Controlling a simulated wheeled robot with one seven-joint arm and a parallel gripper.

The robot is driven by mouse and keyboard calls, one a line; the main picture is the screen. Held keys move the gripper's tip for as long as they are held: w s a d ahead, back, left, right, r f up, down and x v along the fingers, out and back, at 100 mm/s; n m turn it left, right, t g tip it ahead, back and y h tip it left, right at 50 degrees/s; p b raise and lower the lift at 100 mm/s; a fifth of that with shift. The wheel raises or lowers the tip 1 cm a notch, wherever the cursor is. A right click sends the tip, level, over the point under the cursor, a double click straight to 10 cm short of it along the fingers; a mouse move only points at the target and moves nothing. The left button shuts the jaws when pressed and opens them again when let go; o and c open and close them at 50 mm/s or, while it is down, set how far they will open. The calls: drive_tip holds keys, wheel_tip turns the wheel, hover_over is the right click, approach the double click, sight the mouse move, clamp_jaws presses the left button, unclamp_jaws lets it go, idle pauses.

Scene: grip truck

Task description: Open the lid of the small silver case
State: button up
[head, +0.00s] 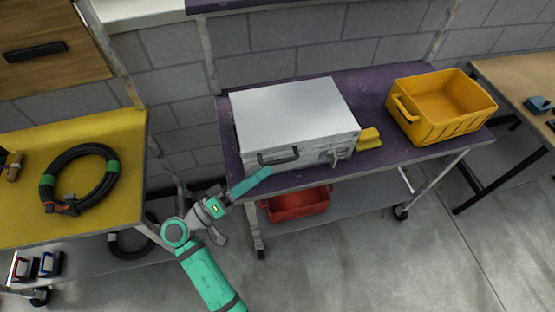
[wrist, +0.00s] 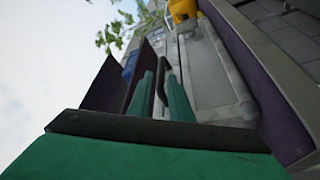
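The small silver case (head: 293,108) sits on the purple cart top with its lid closed. A dark handle (head: 278,156) is on its front face, with a latch (head: 335,158) to the right of it. My gripper (head: 266,172) is in front of the case, just below the handle. In the wrist view my gripper (wrist: 161,85) has two green fingers apart, with a gap between them. The dark handle (wrist: 163,72) shows in line with this gap, and the case (wrist: 208,75) lies beyond to the right. Contact with the handle cannot be told.
A yellow block (head: 368,138) lies right of the case. A yellow bin (head: 440,108) stands further right on the purple cart (head: 375,160). A red bin (head: 298,204) is on the lower shelf. A yellow-topped cart (head: 100,195) with a coiled hose (head: 80,178) stands at left.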

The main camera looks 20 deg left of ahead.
sight(279, 162)
drive_tip(key=shift+x, duration=3.05)
drive_tip(key=shift+a, duration=0.1)
clamp_jaws()
